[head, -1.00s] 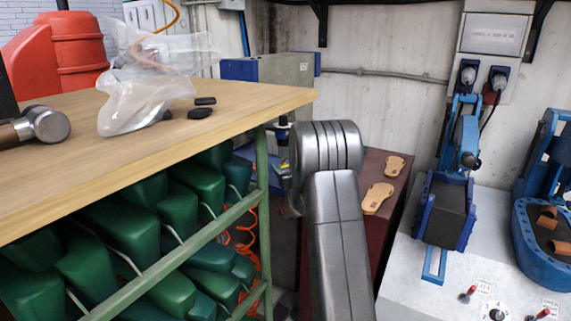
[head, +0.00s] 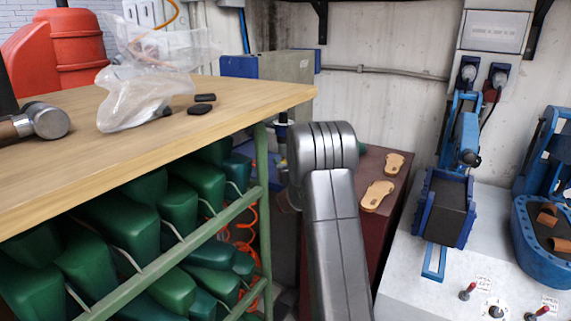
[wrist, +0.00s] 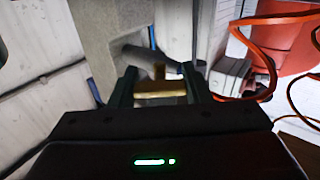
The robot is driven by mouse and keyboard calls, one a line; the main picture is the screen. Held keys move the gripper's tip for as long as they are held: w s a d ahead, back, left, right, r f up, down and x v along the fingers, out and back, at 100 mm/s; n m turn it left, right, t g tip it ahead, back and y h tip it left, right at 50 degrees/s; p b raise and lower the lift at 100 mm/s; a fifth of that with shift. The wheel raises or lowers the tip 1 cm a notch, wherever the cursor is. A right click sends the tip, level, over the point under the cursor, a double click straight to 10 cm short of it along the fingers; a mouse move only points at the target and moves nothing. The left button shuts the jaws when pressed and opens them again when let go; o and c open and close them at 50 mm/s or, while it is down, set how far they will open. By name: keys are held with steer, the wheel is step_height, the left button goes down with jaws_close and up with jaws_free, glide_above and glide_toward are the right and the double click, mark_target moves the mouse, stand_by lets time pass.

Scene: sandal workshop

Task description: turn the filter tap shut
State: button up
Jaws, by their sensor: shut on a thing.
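In the wrist view, the brass-coloured tap handle (wrist: 160,90) sits between the two dark fingers of my gripper (wrist: 161,82). A short stem stands up from the middle of the handle. The fingers are shut on the handle. A grey pipe-like part shows just behind it. How far the tap is turned cannot be told. In the head view, my arm hides the gripper and the tap, between the workbench and the dark red cabinet.
A wooden workbench (head: 60,180) with a hammer (head: 45,120) and plastic bag (head: 140,100) is at left. Green lasts (head: 120,220) fill its shelf. A dark red cabinet (head: 400,160) with two soles (head: 378,195) stands right of my arm. Orange hoses (wrist: 255,35) show in the wrist view.

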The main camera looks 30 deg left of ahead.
steer(key=shift+m, duration=0.3)
steer(key=o, duration=1)
steer(key=shift+s, duration=0.1)
steer(key=b+v, duration=0.2)
steer(key=v, duration=1.1)
steer(key=shift+s+d, duration=0.2)
steer(key=shift+d, duration=0.1)
